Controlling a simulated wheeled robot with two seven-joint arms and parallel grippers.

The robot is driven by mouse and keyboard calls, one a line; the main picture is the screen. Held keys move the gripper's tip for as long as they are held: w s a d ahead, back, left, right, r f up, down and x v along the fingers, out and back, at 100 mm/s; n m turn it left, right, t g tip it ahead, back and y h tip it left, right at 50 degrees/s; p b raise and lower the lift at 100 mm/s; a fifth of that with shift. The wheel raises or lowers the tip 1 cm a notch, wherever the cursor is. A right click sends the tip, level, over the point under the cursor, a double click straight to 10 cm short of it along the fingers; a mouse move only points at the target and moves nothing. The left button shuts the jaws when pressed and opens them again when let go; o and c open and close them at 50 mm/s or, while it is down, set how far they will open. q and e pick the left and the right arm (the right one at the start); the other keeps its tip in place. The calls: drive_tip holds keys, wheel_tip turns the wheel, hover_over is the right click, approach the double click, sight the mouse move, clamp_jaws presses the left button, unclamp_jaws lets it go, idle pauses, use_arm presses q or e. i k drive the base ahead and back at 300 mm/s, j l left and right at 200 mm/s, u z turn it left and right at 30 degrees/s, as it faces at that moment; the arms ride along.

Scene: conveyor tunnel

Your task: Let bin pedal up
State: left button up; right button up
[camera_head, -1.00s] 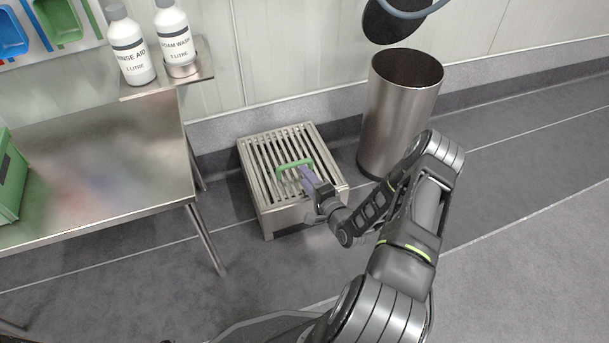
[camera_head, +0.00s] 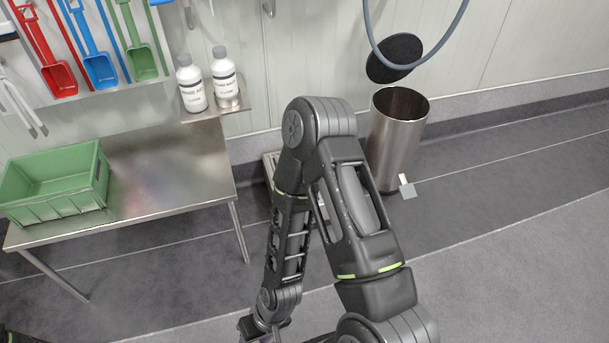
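The steel bin (camera_head: 395,145) stands on the floor by the wall, right of centre. Its top is open and its inside looks dark. A black round disc (camera_head: 394,58), which looks like its lid, is tilted up behind and above the rim. A small pale pedal plate (camera_head: 406,187) shows at the bin's lower front, and nothing is seen touching it. My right arm folds down in front of the bin's left side. Its gripper (camera_head: 264,332) is at the bottom edge, partly cut off, far from the pedal; its fingers are not clear. My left gripper is not in view.
A steel table (camera_head: 165,205) with a green crate (camera_head: 55,182) stands at left. Two white bottles (camera_head: 192,88) sit on a small shelf. The slatted stand (camera_head: 268,162) is mostly hidden behind my arm. A hose hangs above the bin. Floor at right is clear.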

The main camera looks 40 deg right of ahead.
sight(407, 192)
drive_tip(key=k+l, duration=0.65)
drive_tip(key=l, duration=0.15)
drive_tip(key=z, duration=1.65)
drive_tip(key=i+l+z, duration=0.25)
drive_tip(key=i+l, duration=1.2)
